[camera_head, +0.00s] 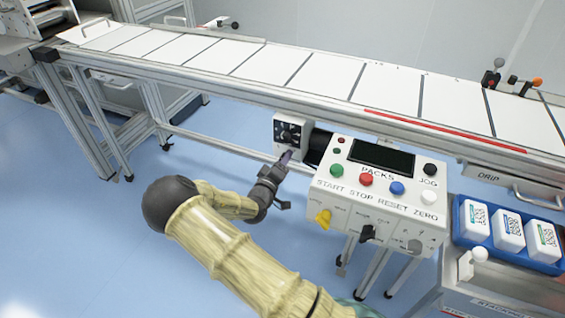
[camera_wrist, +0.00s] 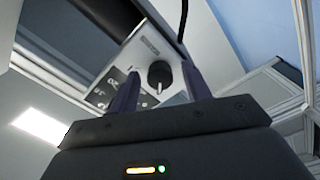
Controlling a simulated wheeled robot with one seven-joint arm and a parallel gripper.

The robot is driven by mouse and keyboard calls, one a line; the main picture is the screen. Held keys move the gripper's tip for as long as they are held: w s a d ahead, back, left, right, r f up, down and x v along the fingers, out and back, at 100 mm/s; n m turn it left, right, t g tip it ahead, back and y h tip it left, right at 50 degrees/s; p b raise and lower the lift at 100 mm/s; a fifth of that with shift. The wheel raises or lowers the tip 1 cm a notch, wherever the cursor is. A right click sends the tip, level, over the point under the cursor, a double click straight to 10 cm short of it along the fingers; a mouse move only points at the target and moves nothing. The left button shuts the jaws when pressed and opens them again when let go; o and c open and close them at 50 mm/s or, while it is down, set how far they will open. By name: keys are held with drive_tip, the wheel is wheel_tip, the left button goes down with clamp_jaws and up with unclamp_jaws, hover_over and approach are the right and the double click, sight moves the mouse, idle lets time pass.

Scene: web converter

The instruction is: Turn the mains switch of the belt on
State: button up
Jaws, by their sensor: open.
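The mains switch is a black rotary knob (camera_wrist: 159,75) on a small light grey box (camera_wrist: 145,48) in the wrist view. In the head view the box (camera_head: 279,150) is mounted under the belt, left of the control panel, and its dark knob (camera_head: 289,133) faces me. My gripper (camera_head: 287,158) is just below and in front of this knob. In the wrist view my gripper's two dark fingers (camera_wrist: 160,90) are apart, one on each side of the knob. I cannot tell whether they touch it. Part of the box's printed face is hidden behind the left finger.
The control panel (camera_head: 375,195), with coloured buttons and a yellow knob (camera_head: 323,218), stands close to the right of my gripper. The belt (camera_head: 270,62) runs above. A blue tray (camera_head: 458,232) with white packs is at the right. The floor at left is clear.

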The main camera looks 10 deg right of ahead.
drive_tip(key=shift+c, duration=0.5)
drive_tip(key=c, duration=0.9)
drive_tip(key=shift+m, duration=0.4)
drive_tip(key=shift+w+r+m+b, duration=0.1)
drive_tip(key=shift+m+b, duration=3.6)
drive_tip(key=shift+m, duration=4.9)
drive_tip(key=shift+r, duration=0.1)
